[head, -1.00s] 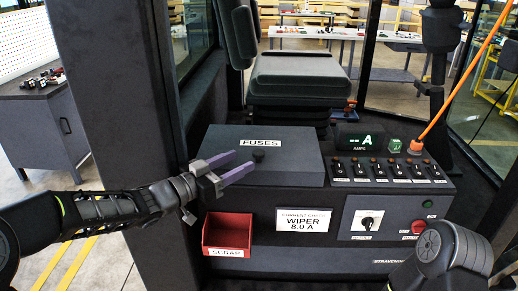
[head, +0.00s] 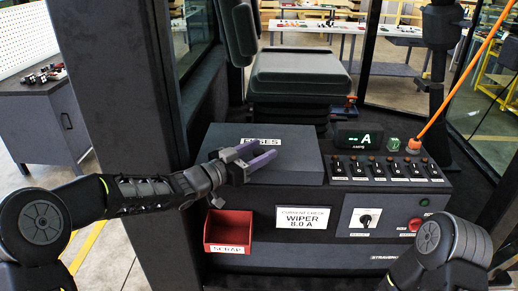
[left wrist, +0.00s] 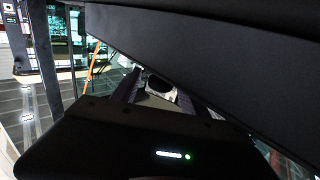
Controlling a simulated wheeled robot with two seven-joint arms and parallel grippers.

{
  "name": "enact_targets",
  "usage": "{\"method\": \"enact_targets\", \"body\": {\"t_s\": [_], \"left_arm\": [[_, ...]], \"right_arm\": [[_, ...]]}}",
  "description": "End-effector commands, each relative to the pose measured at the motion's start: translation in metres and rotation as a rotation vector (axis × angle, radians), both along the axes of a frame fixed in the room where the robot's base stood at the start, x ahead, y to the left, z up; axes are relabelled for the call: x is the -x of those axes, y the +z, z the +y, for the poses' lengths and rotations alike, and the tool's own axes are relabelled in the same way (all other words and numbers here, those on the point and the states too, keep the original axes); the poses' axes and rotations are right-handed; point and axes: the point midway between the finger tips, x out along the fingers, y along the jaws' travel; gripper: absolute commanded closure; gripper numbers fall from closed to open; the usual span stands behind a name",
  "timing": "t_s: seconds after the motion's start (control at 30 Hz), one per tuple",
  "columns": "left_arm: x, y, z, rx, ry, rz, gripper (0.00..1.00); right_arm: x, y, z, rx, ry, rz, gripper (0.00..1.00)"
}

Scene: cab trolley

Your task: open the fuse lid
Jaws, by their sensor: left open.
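The fuse lid (head: 225,165) is the closed dark flat lid on the console's left part, in the head view. Its white FUSES label (head: 250,141) is partly covered by my left gripper. My left gripper (head: 273,149), with purple fingers, is open over the middle of the lid, where the black knob is; the fingers hide the knob. I cannot tell whether they touch it. In the left wrist view the fingers (left wrist: 148,88) show only in part, with a small pale round shape between them that I cannot identify. My right gripper is out of view.
A red scrap bin (head: 228,232) and a wiper sign (head: 303,219) are on the console front below the lid. Switches (head: 385,169) and an amps display (head: 360,136) stand to the right. The seat (head: 301,85) is behind. A dark pillar (head: 118,90) stands left.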

Motion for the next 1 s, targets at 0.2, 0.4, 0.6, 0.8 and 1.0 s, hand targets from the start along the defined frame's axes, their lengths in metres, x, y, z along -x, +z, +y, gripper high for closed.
{"method": "enact_targets", "body": {"t_s": [0.2,0.4,0.6,0.8,1.0], "left_arm": [[-0.0001,-0.0001,-0.0001,0.000,0.000,0.000,0.49],[0.0001,-0.0002,0.0001,0.000,0.000,0.000,0.65],[0.0001,-0.0001,0.0001,0.000,0.000,0.000,0.82],[0.0001,-0.0001,0.0002,0.000,0.000,0.000,0.98],[0.0001,-0.0001,0.0002,0.000,0.000,0.000,1.00]], "right_arm": [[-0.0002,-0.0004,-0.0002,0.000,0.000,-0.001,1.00],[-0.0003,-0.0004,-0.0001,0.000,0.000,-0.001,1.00],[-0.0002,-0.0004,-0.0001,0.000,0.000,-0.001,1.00],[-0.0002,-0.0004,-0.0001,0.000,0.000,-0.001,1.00],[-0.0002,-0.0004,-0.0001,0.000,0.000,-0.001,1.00]]}}
